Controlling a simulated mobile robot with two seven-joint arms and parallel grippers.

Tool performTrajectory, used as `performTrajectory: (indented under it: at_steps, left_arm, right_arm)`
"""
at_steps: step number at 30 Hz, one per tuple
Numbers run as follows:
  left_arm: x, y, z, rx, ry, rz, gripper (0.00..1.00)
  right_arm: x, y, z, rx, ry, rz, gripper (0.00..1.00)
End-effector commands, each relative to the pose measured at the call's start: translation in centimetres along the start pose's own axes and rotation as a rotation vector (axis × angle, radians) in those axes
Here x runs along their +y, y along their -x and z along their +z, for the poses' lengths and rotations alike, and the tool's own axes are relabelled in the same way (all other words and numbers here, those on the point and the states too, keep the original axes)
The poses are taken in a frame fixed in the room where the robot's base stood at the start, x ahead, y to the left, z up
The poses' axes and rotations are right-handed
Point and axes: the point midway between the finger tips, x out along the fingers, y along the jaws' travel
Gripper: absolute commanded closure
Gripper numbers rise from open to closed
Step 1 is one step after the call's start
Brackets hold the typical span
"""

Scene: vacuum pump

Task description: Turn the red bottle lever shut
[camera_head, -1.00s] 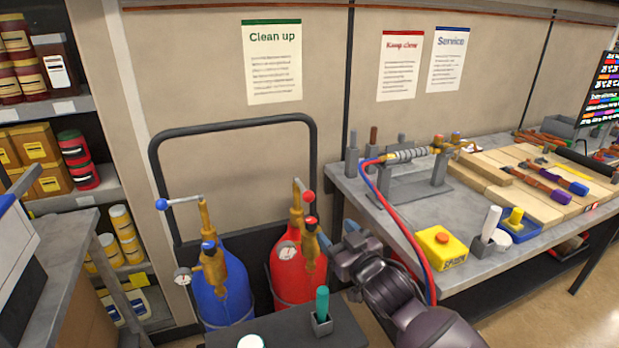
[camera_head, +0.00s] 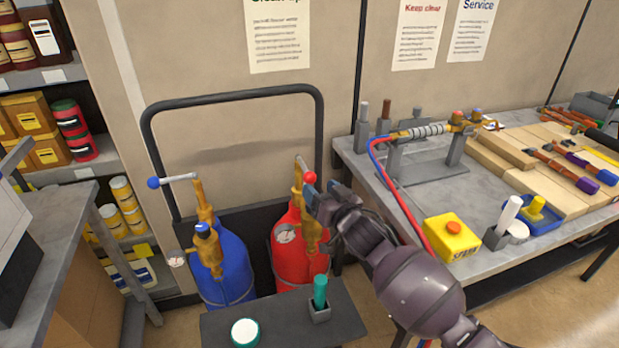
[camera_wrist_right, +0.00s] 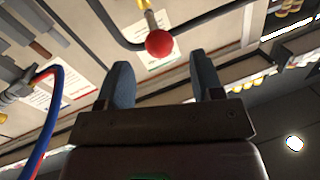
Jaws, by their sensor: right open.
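The red bottle (camera_head: 287,259) stands in a dark trolley, with a brass valve (camera_head: 298,225) on top. Its lever (camera_head: 303,168) is a short grey bar ending in a red ball (camera_head: 310,178). My right gripper (camera_head: 322,193) is beside the red ball in the head view, its tips partly overlapping the valve. In the right wrist view the red ball (camera_wrist_right: 159,43) sits just beyond and between the two open blue-grey fingers (camera_wrist_right: 160,75). The gripper is open and appears empty. I cannot tell whether it touches the lever. My left gripper is not in view.
A blue bottle (camera_head: 224,270) with a blue-ball lever (camera_head: 172,181) stands to the left. The black trolley handle (camera_head: 235,95) arches behind. A workbench (camera_head: 400,205) with red and blue hoses (camera_head: 399,208) is at right. A dark stand (camera_head: 280,325) is in front.

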Motion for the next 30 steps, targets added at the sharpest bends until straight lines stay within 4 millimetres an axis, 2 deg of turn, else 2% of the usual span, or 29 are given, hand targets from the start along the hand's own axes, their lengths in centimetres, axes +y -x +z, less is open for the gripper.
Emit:
performTrajectory:
  at_steps: [6,12,26,30]
  left_arm:
    - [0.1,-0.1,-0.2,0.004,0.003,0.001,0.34]
    - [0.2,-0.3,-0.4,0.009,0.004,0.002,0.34]
    - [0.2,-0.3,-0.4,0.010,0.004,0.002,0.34]
    - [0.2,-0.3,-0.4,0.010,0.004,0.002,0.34]
  right_arm:
    - [0.0,-3.2,-0.1,0.000,0.001,0.000,0.40]
    - [0.0,-5.0,0.0,0.000,0.001,0.000,0.40]
    - [0.0,-5.8,0.0,0.000,0.001,0.000,0.40]
    - [0.0,-5.8,0.0,0.000,0.001,0.000,0.61]
